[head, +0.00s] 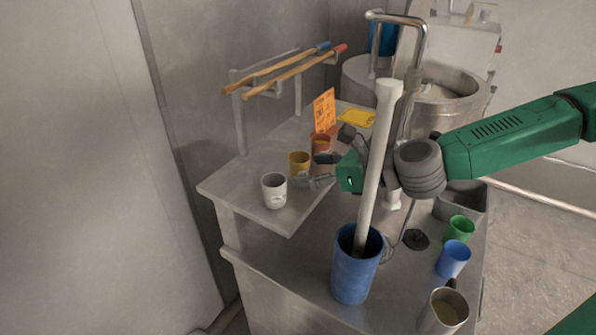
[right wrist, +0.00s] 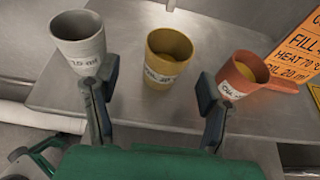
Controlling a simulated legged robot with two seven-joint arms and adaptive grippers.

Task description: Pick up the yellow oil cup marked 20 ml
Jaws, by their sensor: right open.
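The yellow cup (head: 300,163) stands upright on the raised metal shelf, between a white cup (head: 274,190) and an orange cup (head: 320,142). In the right wrist view the yellow cup (right wrist: 168,58) carries a white label too small to read surely. My right gripper (head: 318,171) is open and empty, reaching in from the right. Its two fingers (right wrist: 156,85) point toward the yellow cup, which lies ahead between them without visible contact. The left finger overlaps the white cup (right wrist: 78,40) in that view, and the right finger is close to the orange cup (right wrist: 240,78). My left gripper is out of view.
A tall blue container (head: 352,272) with a pale pestle-like rod (head: 376,160) stands in front of my right arm. An orange sign (head: 324,110) stands behind the cups. Green (head: 459,229) and blue (head: 453,259) cups and a metal mug (head: 446,308) are at right.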

